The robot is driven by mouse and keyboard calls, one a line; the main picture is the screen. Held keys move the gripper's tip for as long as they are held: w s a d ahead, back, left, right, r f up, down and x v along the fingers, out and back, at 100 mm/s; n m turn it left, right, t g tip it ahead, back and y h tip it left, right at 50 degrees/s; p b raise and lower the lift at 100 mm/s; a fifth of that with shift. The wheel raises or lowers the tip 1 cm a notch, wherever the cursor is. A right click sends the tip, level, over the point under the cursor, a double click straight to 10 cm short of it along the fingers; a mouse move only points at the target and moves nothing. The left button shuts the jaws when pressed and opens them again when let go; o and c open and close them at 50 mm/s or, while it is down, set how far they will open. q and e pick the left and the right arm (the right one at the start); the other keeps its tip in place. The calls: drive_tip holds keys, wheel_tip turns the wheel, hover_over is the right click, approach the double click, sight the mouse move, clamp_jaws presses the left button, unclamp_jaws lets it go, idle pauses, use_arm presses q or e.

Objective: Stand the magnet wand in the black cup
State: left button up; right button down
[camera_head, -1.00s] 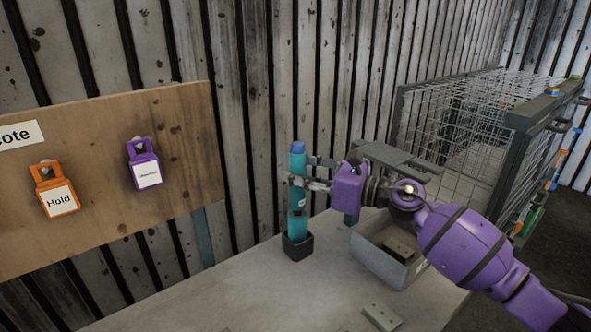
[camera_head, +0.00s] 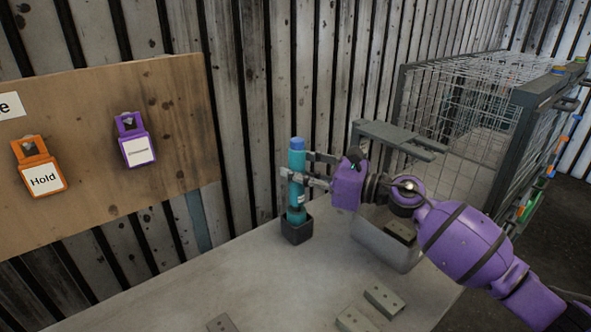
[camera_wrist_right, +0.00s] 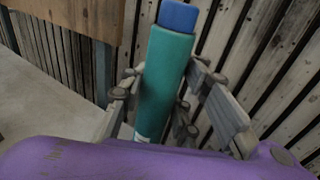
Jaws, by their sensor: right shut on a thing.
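The magnet wand (camera_head: 297,160) is a teal cylinder with a blue top. It stands upright, with its lower end inside the square black cup (camera_head: 297,232) on the table. How deep it sits is hidden by the cup's walls. My right gripper (camera_head: 298,177) comes in from the right and is shut on the wand's middle, above the cup. In the right wrist view the wand (camera_wrist_right: 168,75) rises between the two fingers (camera_wrist_right: 160,95), with its blue end up. My left gripper is not in view.
A grey bin (camera_head: 385,247) stands right of the cup, under my right arm. Several grey blocks (camera_head: 384,299) lie near the table's front. A wire cage (camera_head: 455,120) is at the back right. A wooden board (camera_head: 95,200) with orange and purple tags is at left.

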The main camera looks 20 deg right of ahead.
drive_tip(key=c, duration=1.2)
unclamp_jaws()
drive_tip(key=v, duration=1.2)
drive_tip(key=shift+s, duration=0.15)
